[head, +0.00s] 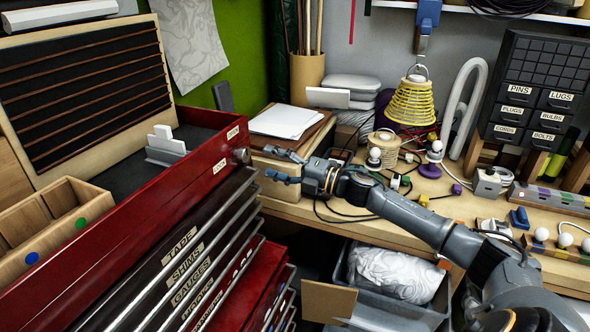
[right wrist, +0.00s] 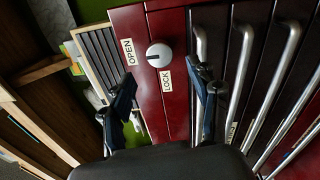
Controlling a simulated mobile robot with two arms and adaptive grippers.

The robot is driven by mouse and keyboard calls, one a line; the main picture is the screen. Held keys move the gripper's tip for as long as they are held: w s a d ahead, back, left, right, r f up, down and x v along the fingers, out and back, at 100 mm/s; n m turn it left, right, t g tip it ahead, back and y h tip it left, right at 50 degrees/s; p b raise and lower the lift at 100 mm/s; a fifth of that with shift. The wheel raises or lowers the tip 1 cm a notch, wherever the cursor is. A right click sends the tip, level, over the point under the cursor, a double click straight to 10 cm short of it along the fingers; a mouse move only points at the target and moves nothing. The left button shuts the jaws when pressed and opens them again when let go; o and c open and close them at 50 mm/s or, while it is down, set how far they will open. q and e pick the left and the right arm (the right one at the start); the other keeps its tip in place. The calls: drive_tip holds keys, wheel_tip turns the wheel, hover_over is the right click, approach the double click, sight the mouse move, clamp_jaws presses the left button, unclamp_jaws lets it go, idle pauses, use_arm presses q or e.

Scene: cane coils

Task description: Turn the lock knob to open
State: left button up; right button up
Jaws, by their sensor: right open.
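The lock knob (head: 241,156) is a small round grey knob on the side of the red tool chest (head: 150,190), near its top corner. In the right wrist view the knob (right wrist: 159,55) sits between an OPEN label (right wrist: 128,52) at its left and a LOCK label (right wrist: 166,80) just below it. A small mark shows on its face; its exact direction is hard to tell. My right gripper (head: 277,164) is open and empty, facing the knob from the right with a gap. In the right wrist view its two fingers (right wrist: 166,88) are spread below the knob, apart from it. My left gripper is not in view.
Long metal drawer handles (right wrist: 240,75) run close to the right finger. A workbench (head: 300,208) stands right of the chest with papers (head: 285,122), a yellow coil lamp (head: 412,102) and small parts. A grey bin (head: 400,308) lies below my right arm.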

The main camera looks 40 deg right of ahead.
drive_tip(key=v, duration=0.6)
drive_tip(key=shift+s+d, duration=0.1)
idle(0.5)
